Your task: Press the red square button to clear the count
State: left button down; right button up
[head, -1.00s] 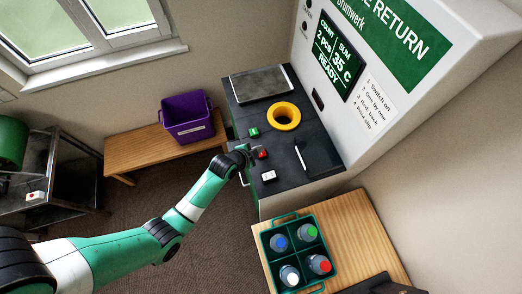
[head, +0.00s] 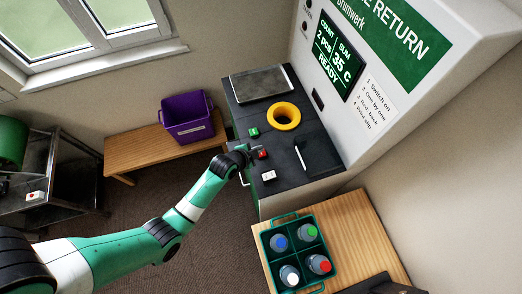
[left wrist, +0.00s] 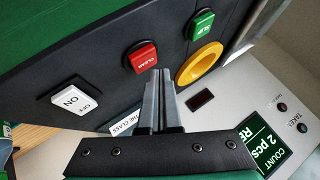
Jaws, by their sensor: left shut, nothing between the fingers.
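The red square button (head: 262,154), marked CLEAR, is on the dark counter of the return machine. It also shows in the left wrist view (left wrist: 141,57), raised from the panel. My left gripper (head: 252,151) is shut and empty, close beside the red button. In the left wrist view its fingertips (left wrist: 160,73) lie just by the button's lower right edge; I cannot tell whether they touch it. The display (head: 335,55) reads COUNT 2 pcs, SUM 35 C, READY. My right gripper is not in view.
A green button (head: 253,132) and a white ON/OFF switch (head: 268,175) flank the red one. A yellow ring (head: 298,117) and a pen (head: 301,158) are close by. A green crate (head: 262,236) with capped bottles stands on the wooden table (head: 372,225).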

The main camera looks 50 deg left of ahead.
pick_arm(q)
jog(key=shift+f, duration=0.1)
dwell(0.7)
jog(key=shift+f+b, duration=0.35)
jog(key=shift+f+b, duration=0.4)
jog(key=shift+f, duration=0.15)
dwell(0.6)
jog(key=shift+r, duration=0.1)
jog(key=shift+r+p, duration=0.85)
jog(key=shift+p, duration=0.05)
notch_tip(320, 180, up, 5)
jog(key=p, duration=0.5)
jog(key=shift+r, duration=0.1)
